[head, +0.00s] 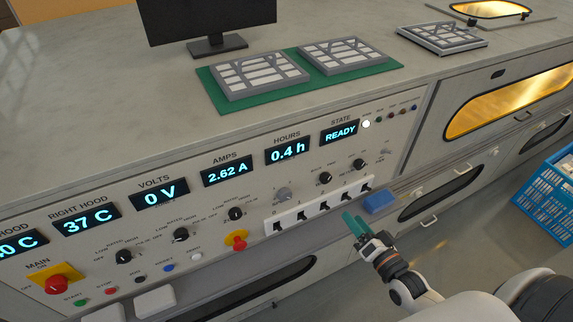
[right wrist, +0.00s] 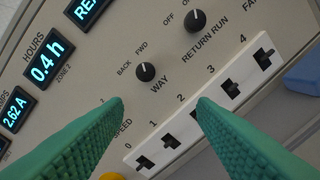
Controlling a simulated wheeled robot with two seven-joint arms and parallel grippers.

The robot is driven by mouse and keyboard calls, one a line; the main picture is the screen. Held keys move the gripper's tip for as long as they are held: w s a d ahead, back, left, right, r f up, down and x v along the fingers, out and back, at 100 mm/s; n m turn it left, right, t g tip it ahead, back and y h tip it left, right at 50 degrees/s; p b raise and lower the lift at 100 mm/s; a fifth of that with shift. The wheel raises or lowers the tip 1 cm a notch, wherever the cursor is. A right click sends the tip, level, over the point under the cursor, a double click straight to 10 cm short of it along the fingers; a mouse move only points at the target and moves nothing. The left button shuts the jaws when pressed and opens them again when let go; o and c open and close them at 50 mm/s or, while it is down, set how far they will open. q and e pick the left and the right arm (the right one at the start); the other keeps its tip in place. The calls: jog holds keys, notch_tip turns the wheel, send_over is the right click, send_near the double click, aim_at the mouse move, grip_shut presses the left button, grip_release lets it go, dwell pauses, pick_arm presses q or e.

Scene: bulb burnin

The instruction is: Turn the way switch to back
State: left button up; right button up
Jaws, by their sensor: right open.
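The way switch is a small black knob (right wrist: 146,72) in the right wrist view, with BACK lettered to its left and FWD above it. Its pointer is too small to read surely. In the head view it is the black knob (head: 326,178) below the hours display. My right gripper (head: 354,224) has green fingers, open and empty, in front of the panel below the white slotted strip. In the right wrist view the open fingertips (right wrist: 160,100) frame the space just below the knob, not touching it. My left gripper is not in view.
The return run knob (right wrist: 195,20) is close to the right of the way switch. A white slotted strip (right wrist: 180,132) lies below both. A blue block (head: 378,203) sits by the strip's right end. A blue crate (head: 562,190) stands at far right.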

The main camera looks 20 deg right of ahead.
aim_at(327, 181)
pick_arm(q)
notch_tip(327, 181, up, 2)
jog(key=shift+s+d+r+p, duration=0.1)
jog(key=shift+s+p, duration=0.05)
jog(key=shift+p, duration=0.7)
pick_arm(e)
jog(key=shift+t, duration=0.3)
jog(key=w, duration=0.4)
jog(key=w+a+r, duration=0.1)
jog(key=w, duration=0.3)
jog(key=w+r, duration=0.1)
jog(key=w, duration=0.3)
jog(key=shift+w+a+r, duration=0.1)
jog(key=shift+w+a, duration=0.1)
jog(key=shift+c, duration=0.3)
jog(key=c, duration=0.9)
